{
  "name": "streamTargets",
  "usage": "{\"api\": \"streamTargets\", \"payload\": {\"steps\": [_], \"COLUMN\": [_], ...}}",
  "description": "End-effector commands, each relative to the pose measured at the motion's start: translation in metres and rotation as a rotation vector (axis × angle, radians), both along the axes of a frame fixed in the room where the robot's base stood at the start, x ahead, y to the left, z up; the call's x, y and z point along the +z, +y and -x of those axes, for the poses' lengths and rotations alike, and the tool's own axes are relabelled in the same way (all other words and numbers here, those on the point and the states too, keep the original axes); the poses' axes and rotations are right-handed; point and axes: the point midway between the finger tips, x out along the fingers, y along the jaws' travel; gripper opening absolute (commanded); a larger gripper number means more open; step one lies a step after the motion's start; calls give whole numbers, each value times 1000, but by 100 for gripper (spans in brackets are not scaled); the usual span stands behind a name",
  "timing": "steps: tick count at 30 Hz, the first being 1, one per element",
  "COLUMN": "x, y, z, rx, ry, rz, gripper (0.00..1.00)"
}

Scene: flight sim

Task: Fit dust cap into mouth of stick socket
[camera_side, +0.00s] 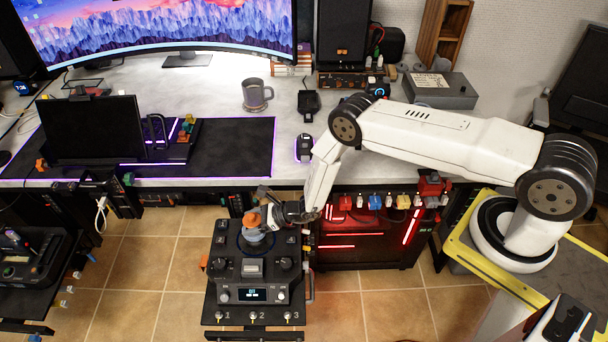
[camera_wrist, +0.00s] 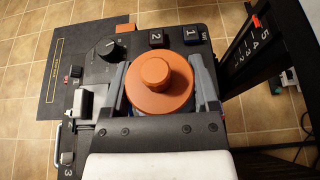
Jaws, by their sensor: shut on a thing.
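The dust cap (camera_wrist: 160,85) is an orange disc with a round raised knob, seen from above between my gripper's two grey fingers in the wrist view. It also shows as a small orange shape in the side view (camera_side: 252,219). My gripper (camera_side: 258,226) is shut on the cap, over the black control box (camera_side: 251,293). A dark round ring (camera_side: 241,249) on top of the box surrounds the spot below the cap, where the stick socket appears to be. The socket's mouth is hidden by the cap and fingers. I cannot tell whether the cap touches it.
The box top carries knobs and numbered buttons (camera_wrist: 190,35) close around the gripper. The desk (camera_side: 221,92) is behind, with a mug (camera_side: 256,95) and black mouse (camera_side: 304,147). A red-lit unit (camera_side: 365,240) stands right of the box.

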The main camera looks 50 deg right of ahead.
Motion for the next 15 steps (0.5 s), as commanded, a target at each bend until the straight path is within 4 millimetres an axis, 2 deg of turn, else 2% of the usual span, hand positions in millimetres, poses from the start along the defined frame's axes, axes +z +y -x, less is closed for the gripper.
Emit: {"api": "streamTargets", "payload": {"steps": [15], "x": [-10], "y": [0], "z": [0], "rx": [0], "ry": [0], "rz": [0], "gripper": [21]}}
